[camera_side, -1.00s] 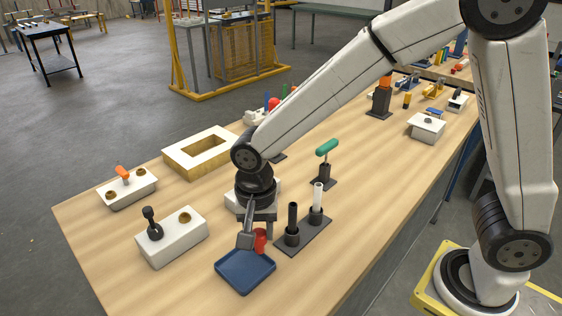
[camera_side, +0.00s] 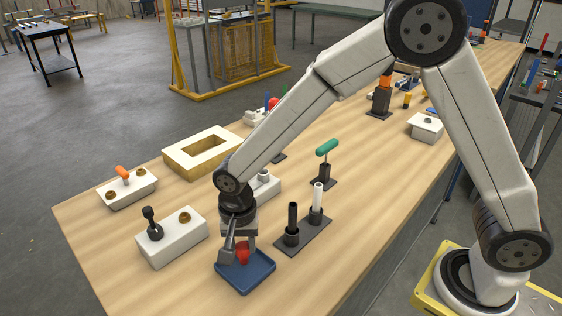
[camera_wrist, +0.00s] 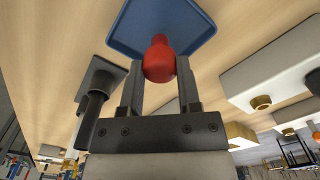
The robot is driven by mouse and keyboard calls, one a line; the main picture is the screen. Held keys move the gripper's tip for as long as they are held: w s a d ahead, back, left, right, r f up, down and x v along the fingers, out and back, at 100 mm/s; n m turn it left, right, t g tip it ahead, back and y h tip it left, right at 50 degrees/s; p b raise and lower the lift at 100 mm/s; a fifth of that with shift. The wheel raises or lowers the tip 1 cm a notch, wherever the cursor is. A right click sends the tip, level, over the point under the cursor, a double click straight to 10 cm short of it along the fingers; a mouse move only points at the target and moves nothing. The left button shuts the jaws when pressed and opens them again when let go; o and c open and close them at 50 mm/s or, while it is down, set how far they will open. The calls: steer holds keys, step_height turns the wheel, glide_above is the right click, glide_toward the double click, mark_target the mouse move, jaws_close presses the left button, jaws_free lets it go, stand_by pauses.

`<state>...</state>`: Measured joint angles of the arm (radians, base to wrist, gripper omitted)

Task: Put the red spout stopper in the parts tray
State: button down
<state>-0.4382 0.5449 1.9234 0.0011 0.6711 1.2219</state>
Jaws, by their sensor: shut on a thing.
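The red spout stopper (camera_side: 242,253) is between the fingers of my gripper (camera_side: 240,258), which is shut on it. The blue parts tray (camera_side: 258,278) lies on the table, and the stopper is over it in the side view. In the wrist view the stopper (camera_wrist: 159,59) sits between the two fingertips of my gripper (camera_wrist: 160,68), with the tray (camera_wrist: 130,22) behind it. I cannot tell whether the stopper touches the tray floor.
A dark base with a black post (camera_side: 292,222) and a white-topped post (camera_side: 317,200) stands right of the tray. A white block (camera_side: 172,238) with a black lever is at left. A green-handled part (camera_side: 327,150) stands behind. Bare table lies in front of the posts.

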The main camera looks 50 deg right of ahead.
mark_target(243, 246)
steer(key=shift+f, duration=1.05)
steer(key=shift+c, duration=1.5)
jaws_free()
steer(key=shift+f, duration=0.1)
step_height(243, 246, up, 12)
steer(key=shift+d, duration=0.1)
